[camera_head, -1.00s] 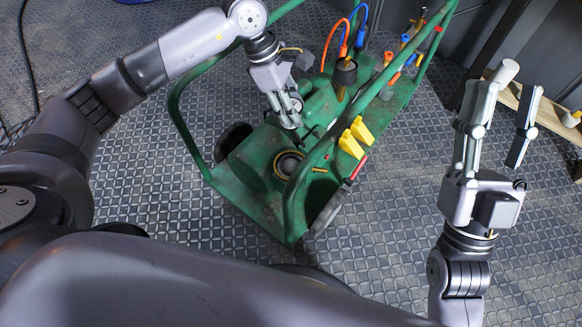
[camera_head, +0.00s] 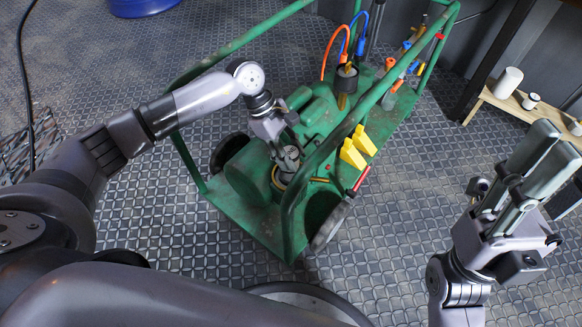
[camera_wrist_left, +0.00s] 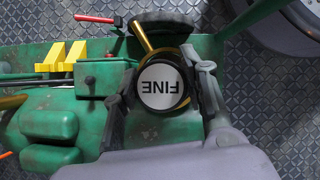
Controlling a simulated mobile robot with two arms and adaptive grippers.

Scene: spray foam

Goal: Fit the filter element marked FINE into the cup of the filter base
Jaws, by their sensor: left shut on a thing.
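The filter element (camera_wrist_left: 160,82), with a white round top marked FINE, shows upside down in the left wrist view. In the head view (camera_head: 290,154) it sits between the fingers of my left gripper (camera_head: 285,150). My left gripper also shows in the left wrist view (camera_wrist_left: 163,90), shut on the element from both sides. The element is over the filter base's cup (camera_head: 279,179), whose dark and brass rim shows just below it. The cup is mostly hidden, so I cannot tell how deep the element sits.
The green cart (camera_head: 255,225) has tube rails around the cup. Yellow clips (camera_head: 356,147), a red-handled lever (camera_head: 361,179) and hoses (camera_head: 335,48) are close by. A wooden shelf (camera_head: 515,106) at the right holds a white cylinder (camera_head: 507,82) and smaller pieces.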

